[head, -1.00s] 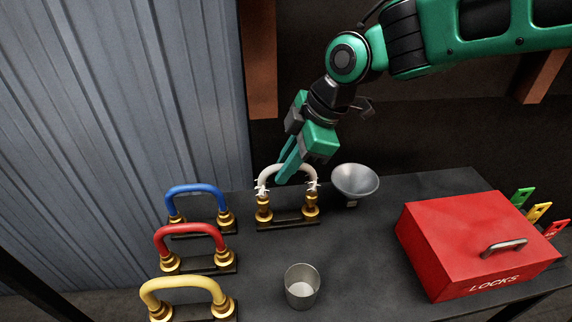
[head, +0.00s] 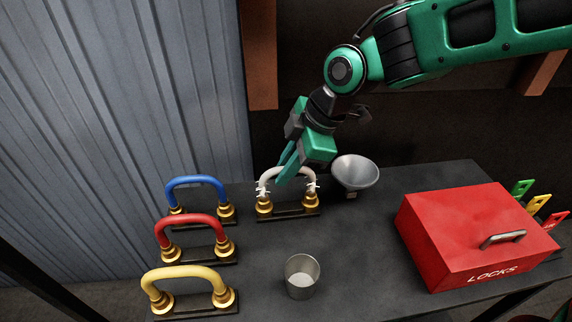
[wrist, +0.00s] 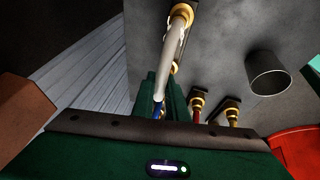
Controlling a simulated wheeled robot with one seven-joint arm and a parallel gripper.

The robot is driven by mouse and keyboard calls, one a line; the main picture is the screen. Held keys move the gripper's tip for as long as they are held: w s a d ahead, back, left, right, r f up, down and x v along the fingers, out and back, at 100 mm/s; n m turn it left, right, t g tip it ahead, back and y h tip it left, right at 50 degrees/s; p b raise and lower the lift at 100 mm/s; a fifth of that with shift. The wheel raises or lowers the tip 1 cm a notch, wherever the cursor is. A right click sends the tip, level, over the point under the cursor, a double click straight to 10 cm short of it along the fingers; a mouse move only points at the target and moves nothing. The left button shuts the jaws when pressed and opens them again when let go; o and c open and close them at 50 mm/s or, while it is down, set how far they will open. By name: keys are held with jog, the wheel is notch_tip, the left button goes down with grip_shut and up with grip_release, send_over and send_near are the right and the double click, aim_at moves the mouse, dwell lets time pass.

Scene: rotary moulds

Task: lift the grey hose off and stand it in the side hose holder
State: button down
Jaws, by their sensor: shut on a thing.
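The grey hose (head: 302,174) is a pale arch with small prongs near its ends. It stands over two brass fittings (head: 264,207) on a dark base plate (head: 289,213) at the back of the table. Its ends are at the fittings; I cannot tell whether they are still seated. My gripper (head: 286,173) comes down from above and is shut on the top of the arch. In the wrist view the hose (wrist: 174,42) runs from the fingers toward a brass fitting (wrist: 181,14). I cannot make out which thing is the side hose holder.
Blue (head: 197,181), red (head: 190,219) and yellow (head: 184,271) hoses stand on brass fittings at the left. A funnel (head: 356,172) is close to the right of the grey hose. A metal cup (head: 302,277) stands in front. A red LOCKS box (head: 470,235) fills the right.

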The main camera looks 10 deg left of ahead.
jog(key=c, duration=1.7)
grip_release()
jog(key=shift+o, duration=0.2)
